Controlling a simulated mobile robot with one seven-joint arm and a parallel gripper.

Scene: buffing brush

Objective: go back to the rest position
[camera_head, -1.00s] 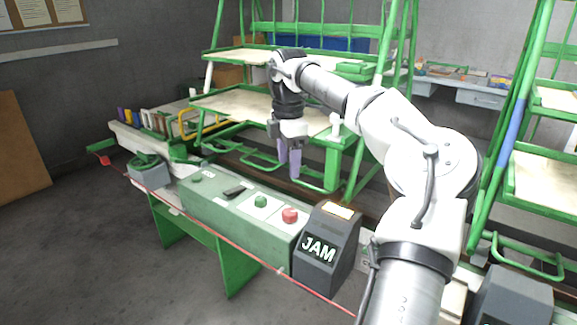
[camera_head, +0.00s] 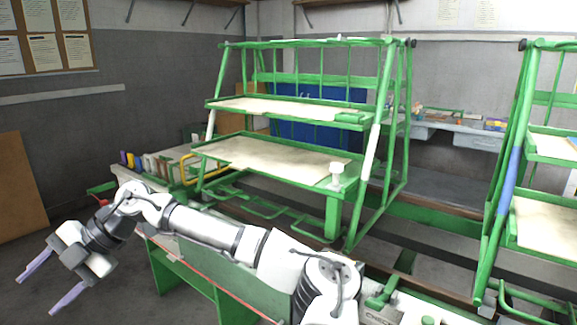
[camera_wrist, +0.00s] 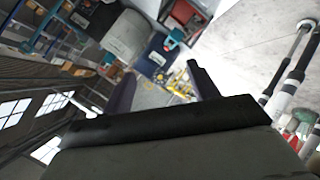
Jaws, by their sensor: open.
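My gripper (camera_head: 52,287) is at the lower left of the head view, out over the floor in front of the green bench. Its two pale purple fingers are spread wide apart with nothing between them. My arm reaches from the bottom middle of the head view to the left, across the front of the bench. In the wrist view the dark gripper body fills the bottom, and the room behind shows tilted.
The green bench (camera_head: 187,281) is partly hidden behind my arm. A green rack (camera_head: 270,143) with pale shelves stands behind it, and another rack (camera_head: 540,190) at the right. A brown board (camera_head: 17,185) leans at the left wall. Floor at the lower left is clear.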

